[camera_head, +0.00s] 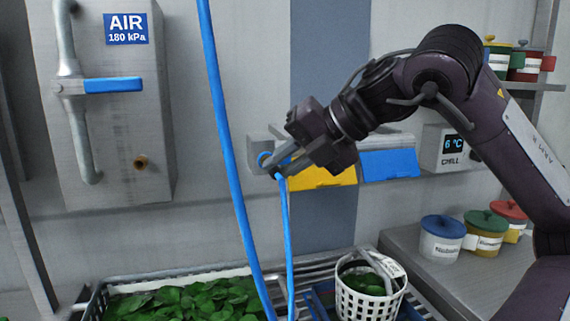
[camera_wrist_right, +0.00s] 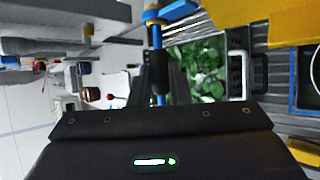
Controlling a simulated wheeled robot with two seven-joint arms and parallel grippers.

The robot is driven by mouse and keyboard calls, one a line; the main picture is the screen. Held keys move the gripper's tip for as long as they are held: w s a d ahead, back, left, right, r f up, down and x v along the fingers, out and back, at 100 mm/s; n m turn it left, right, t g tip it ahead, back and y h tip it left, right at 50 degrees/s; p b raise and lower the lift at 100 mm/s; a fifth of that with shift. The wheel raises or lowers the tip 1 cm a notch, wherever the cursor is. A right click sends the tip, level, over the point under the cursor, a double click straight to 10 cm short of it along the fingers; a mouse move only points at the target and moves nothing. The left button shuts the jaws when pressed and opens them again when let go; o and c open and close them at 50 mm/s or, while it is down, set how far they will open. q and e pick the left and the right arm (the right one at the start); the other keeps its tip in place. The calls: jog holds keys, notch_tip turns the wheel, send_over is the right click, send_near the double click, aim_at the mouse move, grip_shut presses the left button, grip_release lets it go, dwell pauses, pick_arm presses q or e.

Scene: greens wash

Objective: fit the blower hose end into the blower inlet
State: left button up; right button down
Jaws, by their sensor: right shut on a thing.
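The blue hose (camera_head: 288,240) hangs from my right gripper (camera_head: 283,163) in the head view, beside a longer blue run that comes down from the top. The right gripper is shut on the hose near its end. In the right wrist view the blue hose (camera_wrist_right: 157,42) passes between the fingers (camera_wrist_right: 160,85). A blue ring (camera_head: 263,159) shows on a small grey wall housing (camera_head: 258,145), just left of the fingertips, and looks like the blower inlet. The fingers partly hide this spot, so I cannot tell whether hose and ring touch. My left gripper is not in view.
A grey AIR panel (camera_head: 155,110) with a blue-handled lever is at the left. Yellow (camera_head: 325,179) and blue (camera_head: 390,165) flaps are right of the housing. Below are a crate of greens (camera_head: 180,300), a white basket (camera_head: 365,305) and several lidded pots (camera_head: 440,243).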

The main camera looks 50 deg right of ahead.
jog(key=shift+w+d+r, duration=0.1)
jog(key=shift+w+d, duration=0.35)
jog(key=shift+w, duration=0.15)
jog(key=c, duration=1.7)
grip_release()
jog(key=o, duration=0.4)
jog(key=shift+w+d, duration=0.1)
jog(key=shift+w, duration=0.05)
jog(key=v, duration=0.7)
jog(key=shift+s+r+p, duration=0.15)
jog(key=shift+s+p, duration=0.25)
